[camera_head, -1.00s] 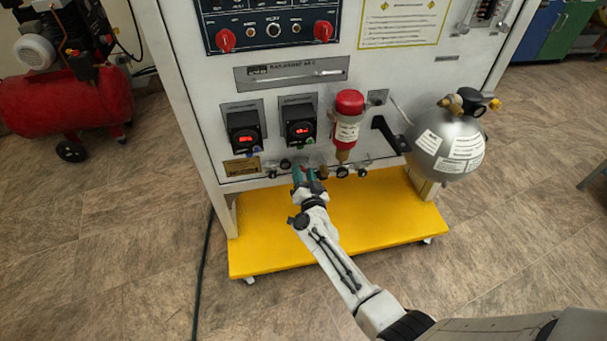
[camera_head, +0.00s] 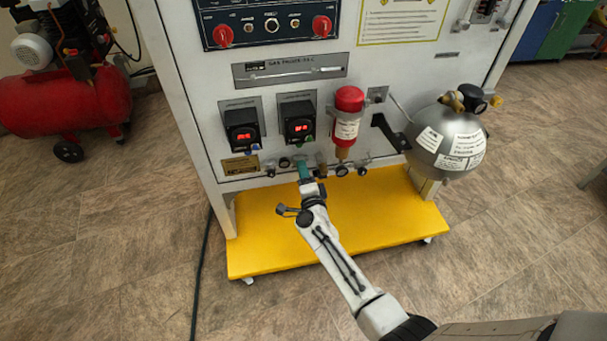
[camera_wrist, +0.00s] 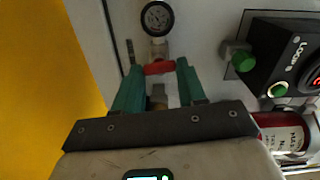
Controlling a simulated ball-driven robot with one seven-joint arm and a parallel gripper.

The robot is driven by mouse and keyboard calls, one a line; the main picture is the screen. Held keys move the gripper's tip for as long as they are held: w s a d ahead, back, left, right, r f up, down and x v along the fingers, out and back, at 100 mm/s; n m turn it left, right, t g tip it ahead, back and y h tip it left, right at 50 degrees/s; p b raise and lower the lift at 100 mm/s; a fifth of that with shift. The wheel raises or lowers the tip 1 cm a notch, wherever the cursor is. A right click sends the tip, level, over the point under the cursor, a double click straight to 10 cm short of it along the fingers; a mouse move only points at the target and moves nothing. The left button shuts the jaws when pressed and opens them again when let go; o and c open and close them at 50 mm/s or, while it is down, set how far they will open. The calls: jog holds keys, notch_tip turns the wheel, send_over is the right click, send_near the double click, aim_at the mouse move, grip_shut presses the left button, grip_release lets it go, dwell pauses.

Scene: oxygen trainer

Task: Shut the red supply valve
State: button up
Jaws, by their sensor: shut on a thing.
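The red supply valve (camera_wrist: 159,67) shows in the wrist view as a small red handle on a brass fitting, with a round pressure gauge (camera_wrist: 157,18) beyond it. The teal fingers of my gripper (camera_wrist: 157,76) stand on both sides of the handle and are shut on it. In the head view my gripper (camera_head: 304,170) is at the row of small fittings along the panel's lower edge. There the red handle is hidden by my gripper.
A red-capped cylinder (camera_head: 347,128) hangs just right above my gripper. Two black digital boxes sit above, one of them here (camera_head: 298,127). A silver spherical tank (camera_head: 450,142) is at the right. A yellow base (camera_head: 385,215) lies below. Floor is clear in front.

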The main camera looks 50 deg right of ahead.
jog(key=shift+f+m, duration=0.1)
jog(key=shift+m, duration=0.7)
jog(key=o, duration=1.1)
jog(key=shift+c, duration=0.2)
jog(key=p+v, duration=0.3)
jog(key=v, duration=0.7)
jog(key=shift+s+a, duration=0.25)
jog(key=shift+s, duration=0.1)
